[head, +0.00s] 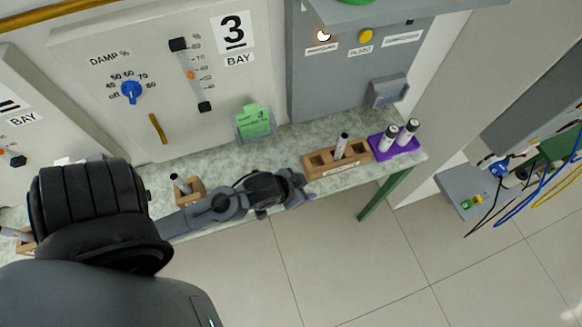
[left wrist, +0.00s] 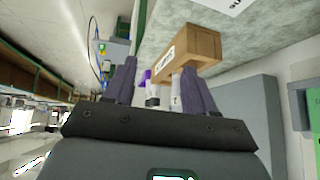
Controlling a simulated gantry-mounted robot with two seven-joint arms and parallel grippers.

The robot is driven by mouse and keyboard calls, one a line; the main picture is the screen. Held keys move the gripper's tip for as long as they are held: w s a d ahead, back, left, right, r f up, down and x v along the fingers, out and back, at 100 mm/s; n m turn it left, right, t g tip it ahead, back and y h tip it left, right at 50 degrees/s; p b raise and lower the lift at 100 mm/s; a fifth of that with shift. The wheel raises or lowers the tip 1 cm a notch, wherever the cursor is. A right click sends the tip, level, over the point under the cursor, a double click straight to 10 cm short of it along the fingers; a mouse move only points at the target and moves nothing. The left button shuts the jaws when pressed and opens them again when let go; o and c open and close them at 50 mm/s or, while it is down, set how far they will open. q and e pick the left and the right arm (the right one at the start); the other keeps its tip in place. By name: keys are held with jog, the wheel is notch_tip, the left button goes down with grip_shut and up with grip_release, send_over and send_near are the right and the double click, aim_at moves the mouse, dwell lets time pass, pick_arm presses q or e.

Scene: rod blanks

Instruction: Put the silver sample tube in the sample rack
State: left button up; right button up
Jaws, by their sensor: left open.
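A wooden rack (head: 322,168) with several openings stands on the bench, with one grey-white, dark-topped tube (head: 342,143) upright in it. To its right, a purple holder (head: 384,154) carries two pale tubes with dark bands (head: 389,137). A small wooden block (head: 190,196) at left holds another dark-topped tube (head: 180,184). I cannot tell for sure which tube is the silver one. My left gripper (head: 299,188) is open and empty, just left of the wooden rack near the bench's front edge. The left wrist view shows the rack (left wrist: 180,45) beyond the spread fingers (left wrist: 160,72).
Grey panels with knobs and sliders (head: 132,92) rise behind the narrow speckled bench (head: 290,140). A grey box (head: 388,91) is fixed above the purple holder. Open tiled floor (head: 340,270) lies in front.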

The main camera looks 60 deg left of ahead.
pick_arm(q)
jog(key=s+d+f+m+g, duration=0.1)
jog(key=s+d+g, duration=0.3)
jog(key=s, duration=0.3)
jog(key=shift+s+d+h, duration=0.2)
jog(key=shift+d+h, duration=0.15)
jog(key=shift+h, duration=0.05)
